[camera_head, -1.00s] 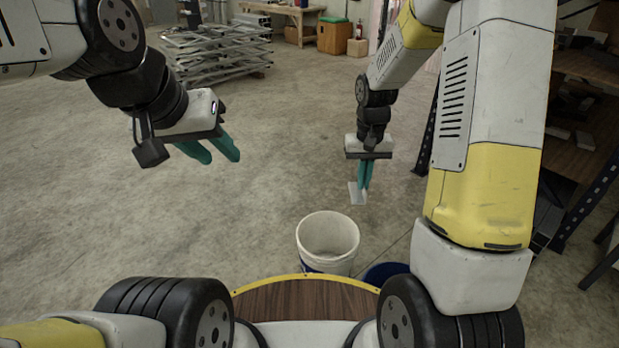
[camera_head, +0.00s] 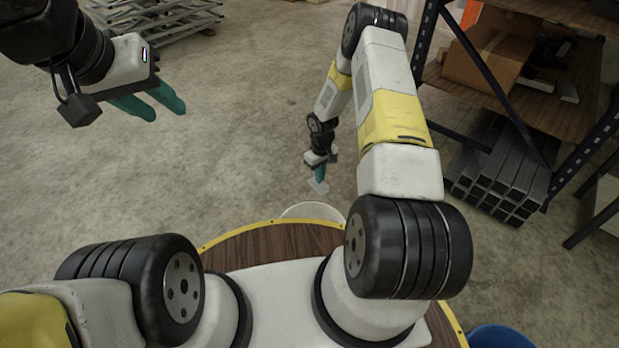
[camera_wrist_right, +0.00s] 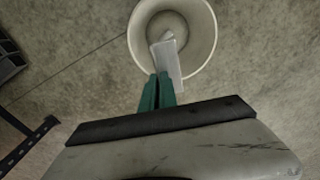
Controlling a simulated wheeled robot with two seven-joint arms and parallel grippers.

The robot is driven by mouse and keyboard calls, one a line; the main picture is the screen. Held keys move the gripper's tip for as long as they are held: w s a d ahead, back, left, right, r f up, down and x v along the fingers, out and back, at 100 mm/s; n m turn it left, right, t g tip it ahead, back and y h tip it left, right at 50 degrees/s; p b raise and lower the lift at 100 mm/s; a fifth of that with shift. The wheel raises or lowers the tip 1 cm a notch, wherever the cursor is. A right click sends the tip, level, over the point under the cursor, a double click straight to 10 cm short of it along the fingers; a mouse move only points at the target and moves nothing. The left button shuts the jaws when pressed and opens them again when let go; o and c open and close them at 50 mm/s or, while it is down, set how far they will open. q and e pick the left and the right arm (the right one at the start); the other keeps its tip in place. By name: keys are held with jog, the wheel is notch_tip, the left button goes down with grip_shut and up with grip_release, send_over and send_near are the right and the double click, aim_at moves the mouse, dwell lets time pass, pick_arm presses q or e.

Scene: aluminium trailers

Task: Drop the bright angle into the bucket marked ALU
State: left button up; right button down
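The bright angle (camera_head: 318,187) is a short pale metal piece gripped at one end and hanging below my right gripper (camera_head: 319,176). In the right wrist view, the right gripper (camera_wrist_right: 158,92) is shut on the angle (camera_wrist_right: 168,64), whose far end shows against the white bucket's opening. I cannot tell its height above the rim. The white bucket (camera_head: 312,210) is mostly hidden behind my base; its round rim and inside show in the wrist view (camera_wrist_right: 205,30). No ALU marking is readable. My left gripper (camera_head: 164,110) is open and empty, over bare floor.
A blue bucket (camera_head: 498,337) is partly in view at the bottom right. A shelf rack with a cardboard box (camera_head: 488,57) and stacked metal tubes (camera_head: 500,172) stands at the right. Metal frames (camera_head: 160,18) lie at the back left. The concrete floor between is clear.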

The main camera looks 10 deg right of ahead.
jog(key=s+f+n, duration=0.1)
jog(key=f, duration=0.9)
jog(key=s+a+f+n, duration=0.1)
jog(key=s+f, duration=0.1)
jog(key=f, duration=0.7)
jog(key=shift+s+a+f, duration=0.15)
jog(key=shift+a+f, duration=0.1)
jog(key=shift+f, duration=0.15)
jog(key=c, duration=1.6)
grip_release()
jog(key=shift+r, duration=0.1)
notch_tip(320, 180, up, 8)
jog(key=shift+f, duration=0.15)
